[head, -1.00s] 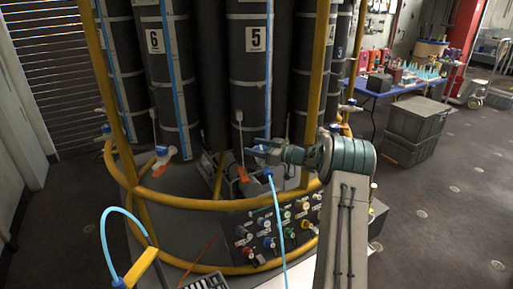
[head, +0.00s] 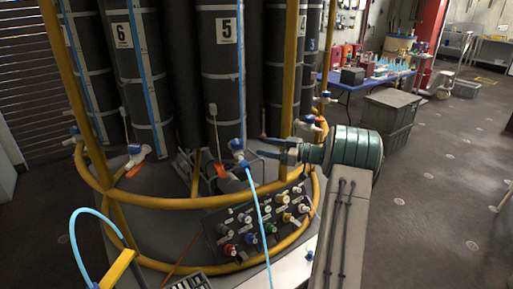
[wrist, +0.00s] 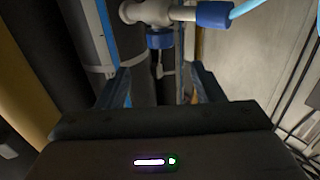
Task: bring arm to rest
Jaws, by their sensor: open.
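My gripper (head: 278,154) is open and empty. In the head view it points left from my teal arm link, in front of the rack's yellow frame. The wrist view shows its two fingers (wrist: 160,88) apart, with a white valve with blue fittings (wrist: 160,12) beyond them.
Dark numbered cylinders (head: 222,75) stand inside a yellow tube frame (head: 175,203). Below is a panel of coloured knobs (head: 262,218). Another blue hose (head: 95,213) arches at lower left. A blue table (head: 345,86) and grey crates (head: 390,118) stand behind right. Open floor lies at right.

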